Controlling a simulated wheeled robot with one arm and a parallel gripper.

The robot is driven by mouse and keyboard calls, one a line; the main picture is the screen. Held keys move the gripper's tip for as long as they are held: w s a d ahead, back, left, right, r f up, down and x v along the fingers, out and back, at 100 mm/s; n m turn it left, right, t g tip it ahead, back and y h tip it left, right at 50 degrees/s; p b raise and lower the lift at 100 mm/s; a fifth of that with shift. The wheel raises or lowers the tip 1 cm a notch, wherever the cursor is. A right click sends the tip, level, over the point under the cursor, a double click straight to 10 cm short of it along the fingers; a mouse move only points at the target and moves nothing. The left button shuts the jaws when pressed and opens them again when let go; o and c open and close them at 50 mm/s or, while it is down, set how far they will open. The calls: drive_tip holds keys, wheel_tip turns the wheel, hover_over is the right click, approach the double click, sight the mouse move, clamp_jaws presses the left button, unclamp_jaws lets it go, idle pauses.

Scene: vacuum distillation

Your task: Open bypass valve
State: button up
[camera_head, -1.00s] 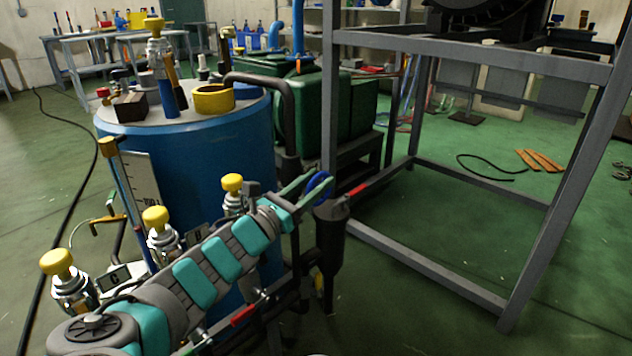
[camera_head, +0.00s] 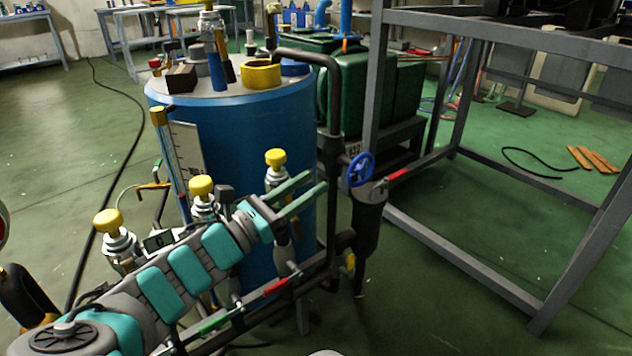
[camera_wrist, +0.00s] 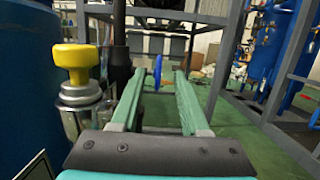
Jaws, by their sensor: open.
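A blue handwheel valve (camera_head: 361,170) sits on the dark pipework right of the blue tank. My gripper (camera_head: 316,182) is open and empty, its two green fingers pointing towards the handwheel, with a gap between the tips and the wheel in the head view. In the wrist view the handwheel (camera_wrist: 158,72) shows nearly edge-on between the fingers and beyond their tips. Several valves with yellow knobs, one of them (camera_head: 275,158) just behind my gripper, stand in front of the tank. A yellow knob (camera_wrist: 75,60) is close to the left finger in the wrist view. No label marks which valve is the bypass.
The blue tank (camera_head: 250,130) stands behind my arm. A red-handled lever (camera_head: 275,287) and a green-handled lever (camera_head: 214,324) are on the pipes below. A grey metal frame (camera_head: 480,268) stands at right, with open green floor inside it.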

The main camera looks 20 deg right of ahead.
drive_tip(key=s+d+f+m+g+y+p, duration=0.1)
drive_tip(key=s+d+f+m+g+y, duration=0.15)
drive_tip(key=d+g, duration=0.2)
wheel_tip(320, 180, up, 9)
drive_tip(key=n+g+y+p, duration=0.1)
drive_tip(key=n+g+y, duration=0.2)
drive_tip(key=y, duration=1.4)
hover_over(353, 161)
drive_tip(key=shift+r+m+t, duration=0.1)
drive_tip(key=shift+m+t, duration=0.15)
drive_tip(key=shift+f, duration=3.85)
